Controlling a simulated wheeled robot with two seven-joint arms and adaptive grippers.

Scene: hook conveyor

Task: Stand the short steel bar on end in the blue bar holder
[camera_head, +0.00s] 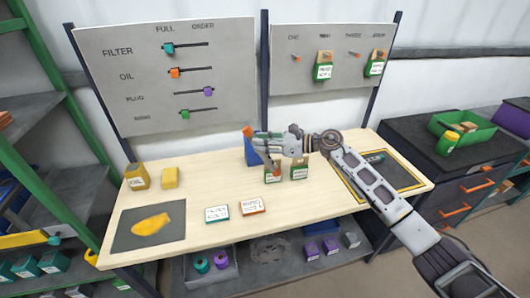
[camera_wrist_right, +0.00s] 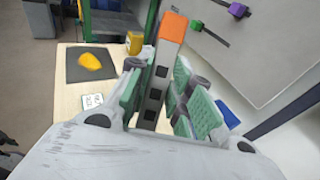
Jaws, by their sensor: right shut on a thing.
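My right gripper (camera_head: 258,143) reaches in from the right over the middle of the table. In the wrist view its green-padded fingers (camera_wrist_right: 155,95) are shut on the short steel bar (camera_wrist_right: 162,70), a grey bar with dark square marks and an orange end. The orange end (camera_head: 247,131) sticks out past the fingertips at the left in the head view. The blue bar holder (camera_head: 251,154) is partly hidden behind and below the gripper; a blue part (camera_wrist_right: 228,114) also shows beside the fingers in the wrist view. I cannot tell whether bar and holder touch. My left gripper is not in view.
Two green-and-tan boxes (camera_head: 299,170) stand just below the gripper. Two labelled cards (camera_head: 217,213) lie at the table front. Yellow blocks (camera_head: 137,177) and a dark mat with a yellow cloth (camera_head: 151,225) are at the left.

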